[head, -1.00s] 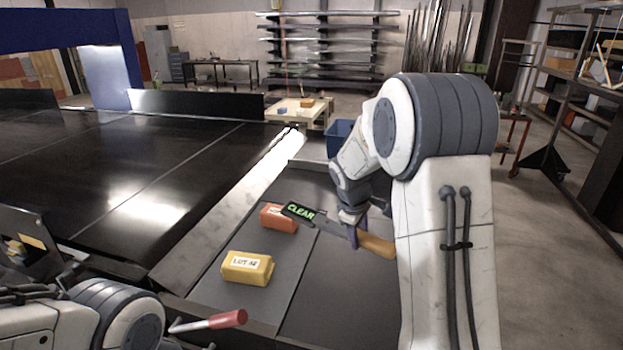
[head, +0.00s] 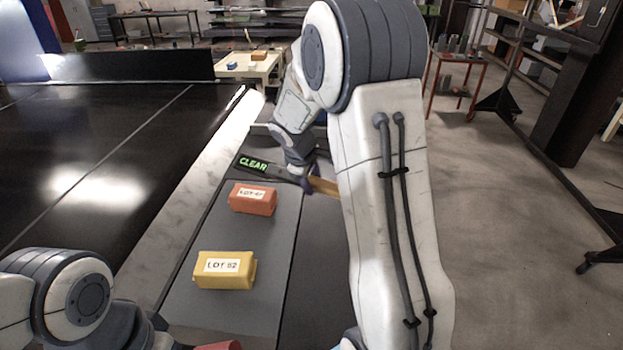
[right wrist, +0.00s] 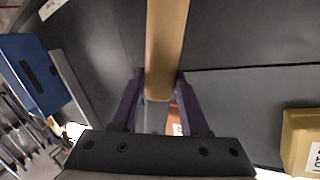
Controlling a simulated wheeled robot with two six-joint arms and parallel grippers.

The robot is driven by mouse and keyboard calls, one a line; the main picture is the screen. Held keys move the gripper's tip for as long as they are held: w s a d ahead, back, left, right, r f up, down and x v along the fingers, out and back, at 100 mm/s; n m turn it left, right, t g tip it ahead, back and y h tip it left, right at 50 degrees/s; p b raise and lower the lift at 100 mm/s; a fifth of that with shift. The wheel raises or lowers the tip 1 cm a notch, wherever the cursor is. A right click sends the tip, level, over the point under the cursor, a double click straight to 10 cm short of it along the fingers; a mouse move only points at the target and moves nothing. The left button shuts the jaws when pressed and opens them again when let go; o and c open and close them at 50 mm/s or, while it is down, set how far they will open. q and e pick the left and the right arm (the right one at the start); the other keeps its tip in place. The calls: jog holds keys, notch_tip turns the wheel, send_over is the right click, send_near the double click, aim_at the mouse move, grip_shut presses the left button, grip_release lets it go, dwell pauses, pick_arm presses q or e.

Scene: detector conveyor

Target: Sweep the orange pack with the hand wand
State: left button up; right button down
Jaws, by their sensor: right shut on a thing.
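A yellow pack (head: 225,272) labelled LOT 82 lies nearer on the same strip. My right gripper (head: 309,182) is shut on this handle; the handle also shows between the fingers in the right wrist view (right wrist: 166,50).
A blue bin (right wrist: 38,75) shows in the right wrist view. A red part (head: 218,346) is cut off at the bottom edge. A small table (head: 250,68) stands behind.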

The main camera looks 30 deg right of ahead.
jog(key=shift+s+f+b, duration=0.1)
jog(key=shift+f+b, duration=1.3)
jog(key=shift+f, duration=0.5)
jog(key=shift+s+a+b, duration=0.4)
jog(key=shift+s+a, duration=0.1)
jog(key=shift+a, duration=0.25)
jog(key=shift+s+a+b, duration=0.4)
jog(key=shift+s+a, duration=0.05)
jog(key=shift+a, duration=0.25)
dwell(2.3)
notch_tip(320, 180, up, 6)
jog(key=p, duration=0.5)
